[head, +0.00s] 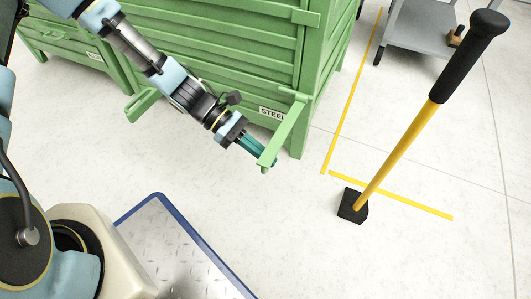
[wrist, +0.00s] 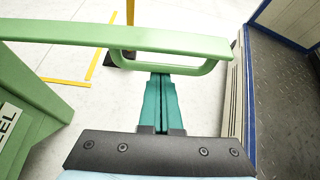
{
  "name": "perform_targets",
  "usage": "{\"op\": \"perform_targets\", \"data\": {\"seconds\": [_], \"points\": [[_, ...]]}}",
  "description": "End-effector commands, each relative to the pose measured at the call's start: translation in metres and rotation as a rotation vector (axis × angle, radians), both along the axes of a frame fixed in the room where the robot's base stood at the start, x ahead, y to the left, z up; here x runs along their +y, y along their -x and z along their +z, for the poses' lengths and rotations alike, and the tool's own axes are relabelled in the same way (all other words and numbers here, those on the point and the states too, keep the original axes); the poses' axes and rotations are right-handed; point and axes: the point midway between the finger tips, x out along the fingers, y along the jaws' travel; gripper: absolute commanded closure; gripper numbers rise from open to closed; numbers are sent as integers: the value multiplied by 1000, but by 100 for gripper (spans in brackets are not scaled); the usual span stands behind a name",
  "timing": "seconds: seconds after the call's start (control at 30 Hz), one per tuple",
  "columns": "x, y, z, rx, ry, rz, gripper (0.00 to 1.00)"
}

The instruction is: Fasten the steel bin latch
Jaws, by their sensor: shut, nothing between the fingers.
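The green steel bin (head: 210,45) stands at the top of the head view, with a partly covered "STEEL" label (head: 271,112) on its front. Its latch (head: 284,133) is a green bar that sticks out from the bin's front corner into the room. In the wrist view the latch bar (wrist: 90,34) runs across the top, with a looped handle (wrist: 190,69) near its free end. My gripper (head: 270,160) has teal fingers, shut and empty. Its tips (wrist: 161,75) are right at the handle loop; I cannot tell whether they touch it.
A yellow post with a black grip (head: 400,145) stands on a black foot at the right. A grey shelf (head: 425,30) is at the top right. A blue-edged metal plate (head: 180,250) lies at the bottom. Open floor with yellow lines (head: 390,195) surrounds the latch.

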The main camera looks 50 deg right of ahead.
Motion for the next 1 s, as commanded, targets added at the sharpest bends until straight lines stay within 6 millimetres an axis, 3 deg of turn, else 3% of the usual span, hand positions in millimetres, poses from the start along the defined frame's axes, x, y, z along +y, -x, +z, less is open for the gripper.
{"op": "perform_targets", "data": {"seconds": [0.5,1.0], "points": [[1,2,69,95,-288,-4,100],[-19,-5,129,214,-642,-1,100]]}}
